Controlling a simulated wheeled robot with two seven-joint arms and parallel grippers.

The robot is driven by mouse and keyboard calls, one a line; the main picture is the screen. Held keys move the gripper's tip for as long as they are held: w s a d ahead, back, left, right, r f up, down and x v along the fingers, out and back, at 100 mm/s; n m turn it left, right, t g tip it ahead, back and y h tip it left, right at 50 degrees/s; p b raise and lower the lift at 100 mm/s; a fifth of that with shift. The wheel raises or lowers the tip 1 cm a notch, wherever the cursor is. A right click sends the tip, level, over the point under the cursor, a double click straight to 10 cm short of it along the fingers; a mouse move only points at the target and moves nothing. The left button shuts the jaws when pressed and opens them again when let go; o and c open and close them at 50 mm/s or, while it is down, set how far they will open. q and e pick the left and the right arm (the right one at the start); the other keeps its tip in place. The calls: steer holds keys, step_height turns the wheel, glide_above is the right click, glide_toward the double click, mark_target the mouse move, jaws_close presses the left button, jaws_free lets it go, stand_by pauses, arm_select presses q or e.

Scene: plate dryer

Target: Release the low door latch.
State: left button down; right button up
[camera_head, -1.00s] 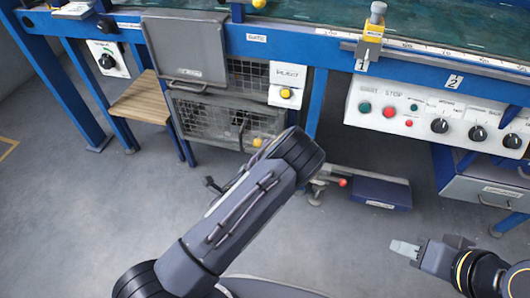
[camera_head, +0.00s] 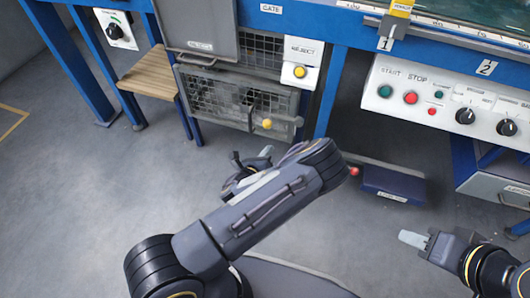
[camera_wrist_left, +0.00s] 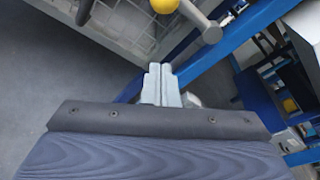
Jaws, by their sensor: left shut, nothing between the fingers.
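The lower mesh door (camera_head: 225,98) under the bench carries a yellow knob (camera_head: 267,124) near its lower right, apparently the low latch. In the left wrist view a yellow ball (camera_wrist_left: 165,4) and a grey rod with a rounded end (camera_wrist_left: 208,30) show at the top. My left gripper (camera_head: 266,151) is just below the yellow knob in the head view, partly hidden by my own arm. In the wrist view its fingers (camera_wrist_left: 161,78) are together and empty, apart from the ball and rod. My right gripper (camera_head: 405,239) is away at the right, its fingers seemingly together and empty.
A grey upper panel (camera_head: 197,28) is above the lower door. A reject box with a yellow button (camera_head: 299,72) is beside it. A wooden shelf (camera_head: 148,80) stands left. A blue pedal box (camera_head: 393,184) lies on the floor at right. Open floor (camera_head: 90,200) is at left.

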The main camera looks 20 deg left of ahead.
arm_select(q)
steer(key=w+a+r+b, duration=0.1)
steer(key=w+r+b, duration=0.1)
steer(key=w, duration=0.4)
steer(key=shift+a, duration=0.1)
stand_by(0.5)
steer(key=shift+r+m, duration=0.3)
